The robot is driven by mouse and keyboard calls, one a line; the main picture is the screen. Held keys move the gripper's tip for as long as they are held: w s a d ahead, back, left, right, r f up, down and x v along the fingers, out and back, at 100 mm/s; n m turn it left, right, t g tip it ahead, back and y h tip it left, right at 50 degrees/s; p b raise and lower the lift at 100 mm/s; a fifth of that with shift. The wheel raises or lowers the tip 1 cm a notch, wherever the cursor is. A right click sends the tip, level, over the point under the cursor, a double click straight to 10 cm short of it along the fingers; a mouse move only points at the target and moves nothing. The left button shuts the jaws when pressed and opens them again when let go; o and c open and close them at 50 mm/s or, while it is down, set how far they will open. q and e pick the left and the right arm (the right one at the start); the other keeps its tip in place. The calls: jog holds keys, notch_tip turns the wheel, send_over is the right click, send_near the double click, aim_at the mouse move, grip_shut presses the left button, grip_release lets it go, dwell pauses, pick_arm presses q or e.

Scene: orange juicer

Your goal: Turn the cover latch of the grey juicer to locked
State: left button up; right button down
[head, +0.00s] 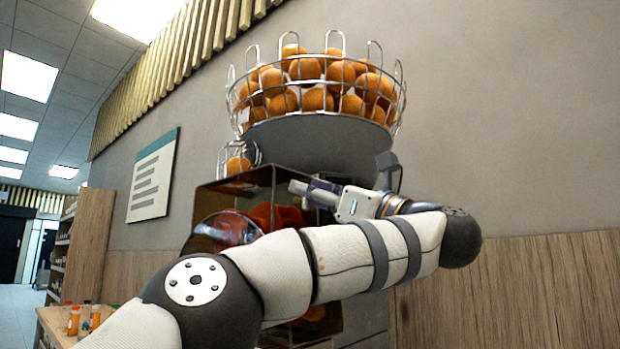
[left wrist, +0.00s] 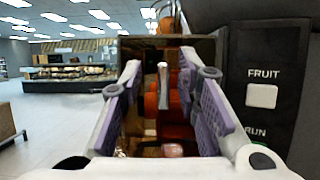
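The grey juicer (head: 267,185) stands against the wall, and my left arm crosses in front of much of it. My left gripper (head: 303,190) is at the upper front of the juicer, pointing left. In the left wrist view my left gripper (left wrist: 160,68) is open, with its purple-padded fingers spread. A small upright silver lever (left wrist: 163,88), which looks like the cover latch, shows between the fingers; I cannot tell whether they touch it. Orange-red parts of the juicer (left wrist: 174,105) show behind it. My right gripper is in neither view.
A wire basket of oranges (head: 318,100) sits on top of the juicer. A dark panel (left wrist: 262,70) marked FRUIT and RUN is close on the right of the left gripper. Open floor lies left.

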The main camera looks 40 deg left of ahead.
pick_arm(q)
jog(key=shift+w+a, duration=0.2)
jog(key=shift+a, duration=0.05)
grip_shut()
jog(key=shift+m+t, duration=0.4)
jog(key=shift+m, duration=0.2)
jog(key=shift+w+f+m+t+h+p, duration=0.1)
jog(key=shift+m+t+h+p, duration=1.15)
jog(key=shift+m, duration=2.3)
jog(key=shift+w+r+m+t+h+p, duration=0.1)
jog(key=shift+m+t+h+p, duration=0.65)
jog(key=shift+m+p, duration=1.9)
jog(key=shift+f+m+t+h+p, duration=0.1)
jog(key=shift+m+t+h+p, duration=0.7)
jog(key=shift+m, duration=3.6)
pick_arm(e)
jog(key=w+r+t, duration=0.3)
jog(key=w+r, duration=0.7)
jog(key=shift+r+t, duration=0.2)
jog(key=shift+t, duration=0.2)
pick_arm(q)
jog(key=shift+f+h, duration=0.1)
jog(key=shift+h, duration=0.3)
